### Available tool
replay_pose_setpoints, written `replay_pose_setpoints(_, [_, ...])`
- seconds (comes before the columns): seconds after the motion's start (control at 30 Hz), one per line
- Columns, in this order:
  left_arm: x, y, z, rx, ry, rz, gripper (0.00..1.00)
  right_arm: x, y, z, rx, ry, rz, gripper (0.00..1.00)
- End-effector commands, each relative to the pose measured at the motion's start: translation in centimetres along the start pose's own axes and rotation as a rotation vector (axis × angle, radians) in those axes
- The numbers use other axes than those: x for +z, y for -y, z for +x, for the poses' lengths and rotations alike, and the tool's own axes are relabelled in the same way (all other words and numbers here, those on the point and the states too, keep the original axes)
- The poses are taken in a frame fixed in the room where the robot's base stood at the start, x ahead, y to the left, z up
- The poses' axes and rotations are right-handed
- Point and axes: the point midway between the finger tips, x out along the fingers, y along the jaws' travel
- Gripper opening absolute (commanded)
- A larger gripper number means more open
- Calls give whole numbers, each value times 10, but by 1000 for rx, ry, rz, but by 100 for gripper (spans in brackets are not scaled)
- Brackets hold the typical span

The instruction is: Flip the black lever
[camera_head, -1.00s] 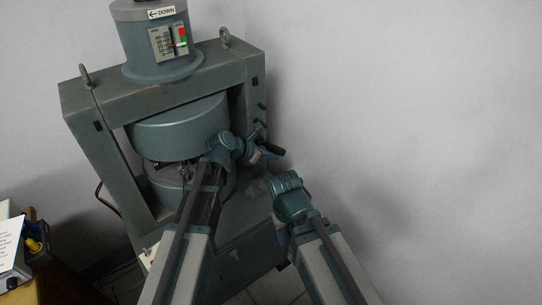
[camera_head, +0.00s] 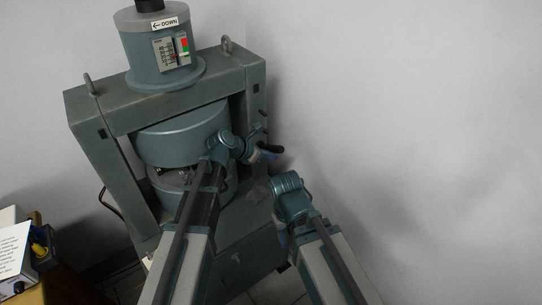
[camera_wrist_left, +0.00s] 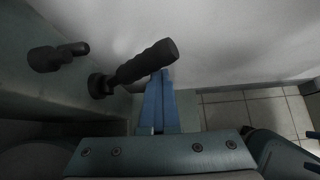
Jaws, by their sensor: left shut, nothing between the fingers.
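The black lever (camera_wrist_left: 145,64) sticks out from the side of the grey-green magnet frame in the left wrist view, with a ribbed grip pointing up and right. In the head view it shows as a small black handle (camera_head: 271,149) at the frame's right side. My left gripper (camera_wrist_left: 158,78) is shut, its blue fingers together and empty. Its tips are close beside the lever's grip; I cannot tell whether they touch. In the head view the left gripper (camera_head: 256,154) is small and partly hidden. My right gripper (camera_head: 258,189) is lower, beside the frame, its fingers unclear.
A shorter black knob (camera_wrist_left: 58,57) sits left of the lever. The magnet frame (camera_head: 165,97) holds a large round pole piece (camera_head: 180,137) and carries a gauge (camera_head: 177,50) on top. A wall (camera_head: 420,120) stands right of it. A table with instruments is at lower left.

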Motion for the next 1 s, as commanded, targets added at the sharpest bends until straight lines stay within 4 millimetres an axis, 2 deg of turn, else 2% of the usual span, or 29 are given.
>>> replay_pose_setpoints(0.33, [5,-4,-7,9,12,-6,0,0,-1,-6,0,0,0,50])
replay_pose_setpoints(0.47, [6,-4,-21,10,11,-6,0,1,-2,-16,0,0,0,50])
replay_pose_setpoints(0.8, [3,-2,-71,3,3,-5,0,3,-4,-47,0,0,0,50])
replay_pose_setpoints(1.0, [0,-1,-74,-1,0,-2,0,3,-4,-47,0,0,0,50])
